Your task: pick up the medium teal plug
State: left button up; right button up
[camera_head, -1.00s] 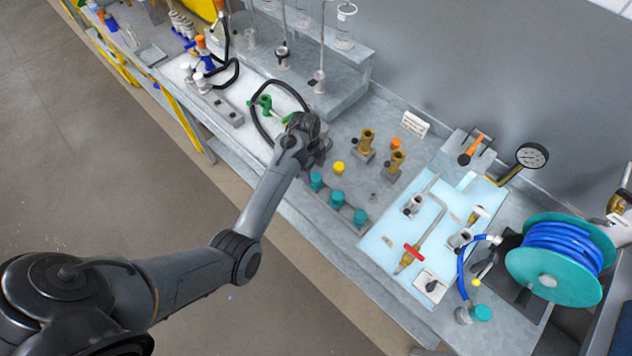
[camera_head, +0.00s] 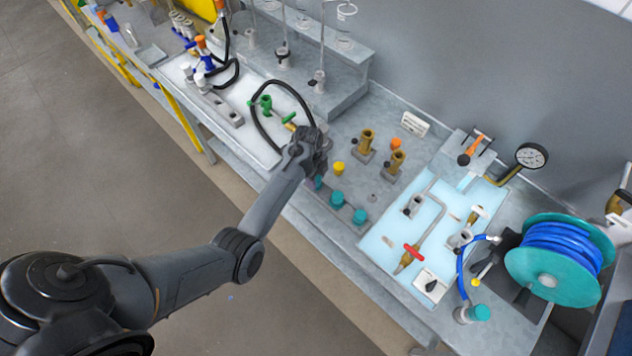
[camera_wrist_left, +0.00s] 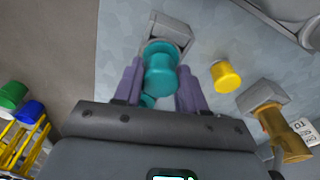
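Three teal plugs stand in a row near the bench's front edge in the head view: one (camera_head: 318,183) partly hidden by my left gripper (camera_head: 318,172), a middle one (camera_head: 337,199) and one at the right end (camera_head: 360,216). I cannot tell for sure which is the medium one. In the left wrist view a teal plug (camera_wrist_left: 161,75) on a grey block lies between the two purple fingers of my left gripper (camera_wrist_left: 160,66). The fingers are apart, one on each side of it, with no clear grip. More teal (camera_wrist_left: 148,100) shows behind it. My right gripper is not in view.
A yellow plug (camera_head: 338,168) stands close to the gripper, with brass fittings (camera_head: 366,141) behind it. A light panel with pipes (camera_head: 400,252) and a blue hose reel (camera_head: 555,258) are to the right. A black hose (camera_head: 258,125) and green valve (camera_head: 266,104) are to the left.

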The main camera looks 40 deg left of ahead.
pick_arm(q)
jog(key=c, duration=0.4)
notch_tip(320, 180, up, 18)
dwell(0.7)
jog(key=shift+p, duration=0.3)
